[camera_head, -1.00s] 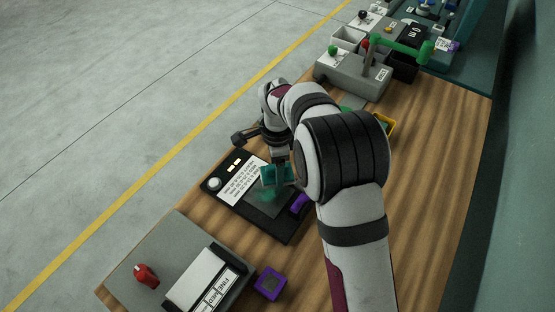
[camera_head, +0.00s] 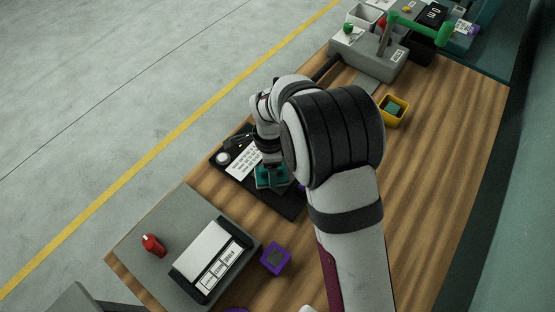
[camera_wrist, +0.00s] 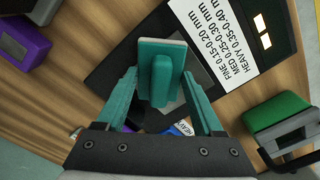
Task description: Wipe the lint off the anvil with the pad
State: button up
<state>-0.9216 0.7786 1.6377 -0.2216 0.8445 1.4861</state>
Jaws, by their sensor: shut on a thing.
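The pad (camera_head: 272,178) is a teal block with a raised grip. In the wrist view the pad (camera_wrist: 162,70) sits between my gripper's teal fingers. My gripper (camera_wrist: 163,88) is shut on it. In the head view my gripper (camera_head: 270,164) points down with the pad low over the black device (camera_head: 292,207); I cannot tell whether the pad touches it. A dark grey face on the device, apparently the anvil (camera_wrist: 174,107), is mostly hidden under the pad. I can make out no lint on the part that shows.
A purple box (camera_head: 275,259), a grey board (camera_head: 130,238) with a red object (camera_head: 152,245), and a yellow bin (camera_head: 393,113) stand around. A green-handled press (camera_head: 375,55) is at the back. The right side of the bench is clear.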

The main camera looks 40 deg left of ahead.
jog(key=shift+s, duration=0.7)
jog(key=shift+w, duration=3.85)
notch_tip(320, 180, up, 8)
jog(key=shift+d+r, duration=0.1)
